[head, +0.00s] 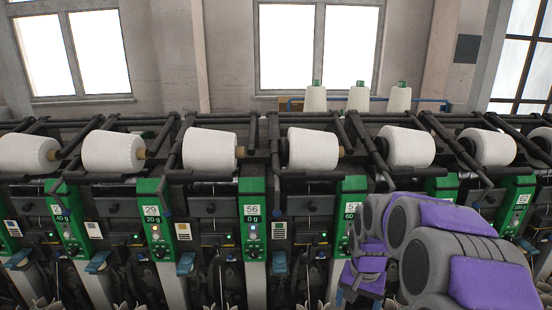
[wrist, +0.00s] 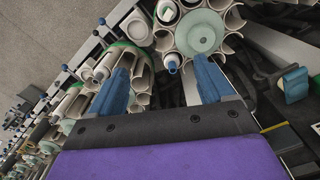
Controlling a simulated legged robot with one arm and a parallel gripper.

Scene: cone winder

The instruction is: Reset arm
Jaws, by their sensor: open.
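My arm, purple and grey, shows at the lower right of the head view, folded in front of the winder. My gripper (wrist: 165,88) is in the wrist view, with its two blue fingers spread wide apart and nothing between them. It points toward round magazines (wrist: 200,32) of pale tubes at the top of the wrist view. Whether the fingers touch the magazine cannot be told. In the head view the fingers are not clearly visible. The cone winder carries a row of white yarn cones (head: 209,149) above green numbered panels (head: 252,222).
Black bars and cone holders run across the head view. Three white cones (head: 359,98) stand upright behind the machine near a blue rail. A blue lever (wrist: 295,84) is at the right of the wrist view. Bare grey floor (wrist: 45,35) shows at its upper left.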

